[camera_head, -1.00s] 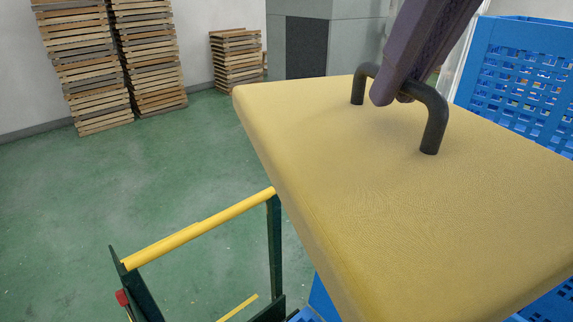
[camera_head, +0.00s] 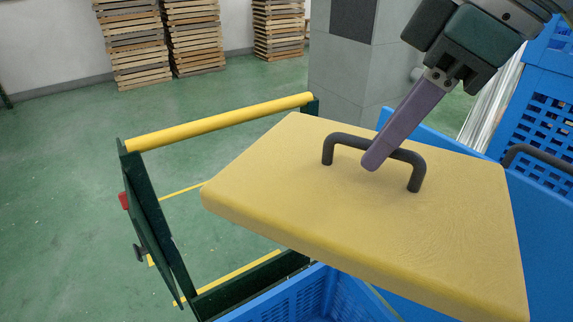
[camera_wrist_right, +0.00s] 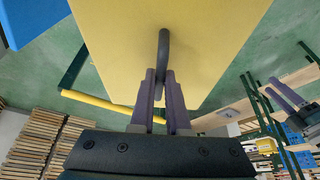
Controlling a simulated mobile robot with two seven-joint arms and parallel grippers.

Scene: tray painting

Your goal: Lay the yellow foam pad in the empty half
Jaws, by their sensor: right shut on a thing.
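The yellow foam pad (camera_head: 290,190) hangs in the air over a blue crate (camera_head: 300,295), and its near left corner sticks out past the crate's visible part. A black handle (camera_head: 345,138) stands on its top face. My right gripper (camera_head: 372,163) is shut on this handle from above; the right wrist view shows both purple fingers (camera_wrist_right: 160,85) around it. The pad hides most of the crate's inside, so I cannot see the empty half clearly. Purple fingers at the right of the wrist view (camera_wrist_right: 287,95) look like my left gripper; their opening is too small to judge.
A green cart frame with a yellow bar (camera_head: 220,122) stands left of the pad. A smooth blue panel (camera_head: 545,205) and another black handle (camera_head: 540,155) are at the right, by a slotted blue wall (camera_head: 545,115). Pallet stacks (camera_head: 190,35) stand far back. Green floor is clear at left.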

